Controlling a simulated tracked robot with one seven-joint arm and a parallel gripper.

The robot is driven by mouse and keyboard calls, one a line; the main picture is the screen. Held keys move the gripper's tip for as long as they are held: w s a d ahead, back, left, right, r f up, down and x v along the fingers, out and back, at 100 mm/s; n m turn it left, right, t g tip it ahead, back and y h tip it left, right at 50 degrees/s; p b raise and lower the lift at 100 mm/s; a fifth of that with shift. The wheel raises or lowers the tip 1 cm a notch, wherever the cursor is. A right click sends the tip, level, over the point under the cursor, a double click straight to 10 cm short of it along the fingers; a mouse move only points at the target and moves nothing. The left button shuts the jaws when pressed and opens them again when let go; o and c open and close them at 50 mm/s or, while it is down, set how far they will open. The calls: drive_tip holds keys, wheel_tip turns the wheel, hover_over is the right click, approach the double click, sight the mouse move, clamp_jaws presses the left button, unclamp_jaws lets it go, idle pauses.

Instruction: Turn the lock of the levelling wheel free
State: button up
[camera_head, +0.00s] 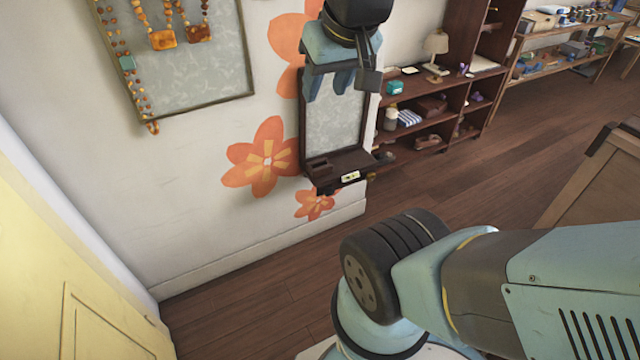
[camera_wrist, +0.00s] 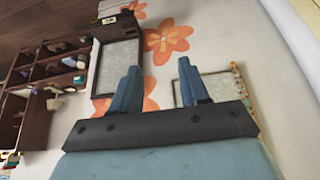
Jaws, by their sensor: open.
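A dark wall-mounted frame with a pale patterned panel (camera_head: 334,125) hangs in the middle of the head view. My gripper (camera_head: 330,92) is open and empty and overlaps the top of the frame in the picture. In the wrist view my gripper (camera_wrist: 158,64) points toward the wall, and the panel (camera_wrist: 118,67) shows left of its fingers.
A framed board with bead necklaces (camera_head: 195,65) hangs on the wall at left. A dark shelf (camera_head: 440,100) with small goods stands at right. A yellow door-like panel (camera_head: 80,290) is at lower left. Bare wooden floor (camera_head: 490,160) lies in front of the shelf.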

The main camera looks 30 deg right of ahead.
drive_tip(key=shift+o, duration=0.4)
drive_tip(key=shift+w, duration=0.15)
drive_tip(key=w+d+f+m+h, duration=0.1)
drive_tip(key=w+d+f, duration=0.25)
drive_tip(key=w, duration=0.35)
drive_tip(key=w+d+f+m+t+h, duration=0.15)
drive_tip(key=w+d, duration=0.25)
drive_tip(key=w, duration=0.4)
drive_tip(key=w+d+f, duration=0.3)
drive_tip(key=w+d, duration=0.1)
drive_tip(key=w, duration=0.3)
drive_tip(key=w+d+f+m+t+y, duration=0.1)
drive_tip(key=w+d+f, duration=0.45)
drive_tip(key=f, duration=0.35)
drive_tip(key=w+d+f+m, duration=0.1)
drive_tip(key=w+d+f, duration=0.45)
drive_tip(key=f, duration=0.25)
drive_tip(key=m+t+y, duration=0.2)
drive_tip(key=m+t, duration=0.8)
drive_tip(key=m, duration=0.4)
approach(331, 194)
drive_tip(key=shift+n, duration=0.25)
drive_tip(key=w, duration=0.9)
drive_tip(key=shift+w+a+f, duration=0.1)
drive_tip(key=shift+w, duration=0.2)
drive_tip(key=shift+c, duration=0.5)
